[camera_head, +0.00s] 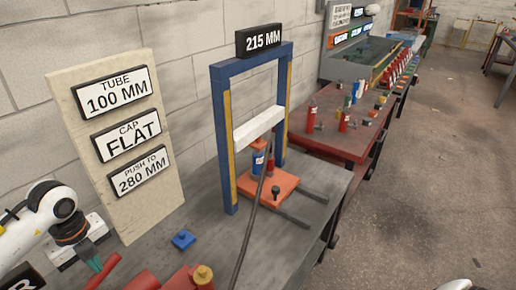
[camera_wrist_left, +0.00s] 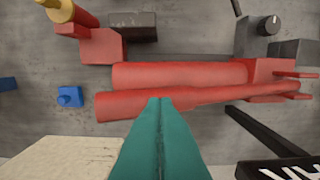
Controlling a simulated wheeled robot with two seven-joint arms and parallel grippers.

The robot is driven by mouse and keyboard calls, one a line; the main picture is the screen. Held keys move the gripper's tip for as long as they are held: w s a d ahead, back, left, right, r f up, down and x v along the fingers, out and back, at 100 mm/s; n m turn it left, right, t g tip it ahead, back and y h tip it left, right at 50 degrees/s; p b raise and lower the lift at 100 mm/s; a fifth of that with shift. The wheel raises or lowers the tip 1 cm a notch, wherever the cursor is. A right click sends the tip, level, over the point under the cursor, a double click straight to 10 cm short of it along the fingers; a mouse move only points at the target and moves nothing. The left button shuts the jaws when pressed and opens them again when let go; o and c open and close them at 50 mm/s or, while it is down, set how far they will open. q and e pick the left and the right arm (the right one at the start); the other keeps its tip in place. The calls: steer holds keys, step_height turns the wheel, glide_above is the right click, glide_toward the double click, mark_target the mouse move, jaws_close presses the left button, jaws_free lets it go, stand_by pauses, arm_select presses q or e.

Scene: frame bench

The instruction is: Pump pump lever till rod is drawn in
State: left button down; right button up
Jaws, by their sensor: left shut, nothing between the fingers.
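A red pump lever (camera_wrist_left: 215,97) lies as a long bar alongside a thicker red pump cylinder (camera_wrist_left: 175,74) in the left wrist view. In the head view the lever (camera_head: 104,272) and the red pump block with its yellow cap (camera_head: 203,275) show at the bottom edge, partly cut off. My left gripper (camera_wrist_left: 160,100) has teal fingers pressed together and empty. Its tips overlap the lever's near edge; I cannot tell whether they touch. It also shows in the head view (camera_head: 98,268). A blue cylinder (camera_head: 259,160) stands under the white crossbar (camera_head: 258,128); how far its rod extends is unclear.
The blue press frame (camera_head: 221,140) carries a "215 MM" sign (camera_head: 264,40). A board (camera_head: 155,205) at left reads tube 100 mm, cap flat, push to 280 mm. A small blue block (camera_head: 183,240) lies on the grey bench. A black hose crosses in front of the frame.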

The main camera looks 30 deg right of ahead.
arm_select(q)
step_height(320, 180, down, 8)
steer(key=b, duration=0.5)
step_height(320, 180, up, 8)
steer(key=p, duration=0.4)
steer(key=shift+f, duration=0.1)
steer(key=shift+r, duration=0.25)
stand_by(0.3)
steer(key=shift+r+p, duration=1.6)
steer(key=shift+r, duration=0.95)
steer(key=shift+f, duration=0.1)
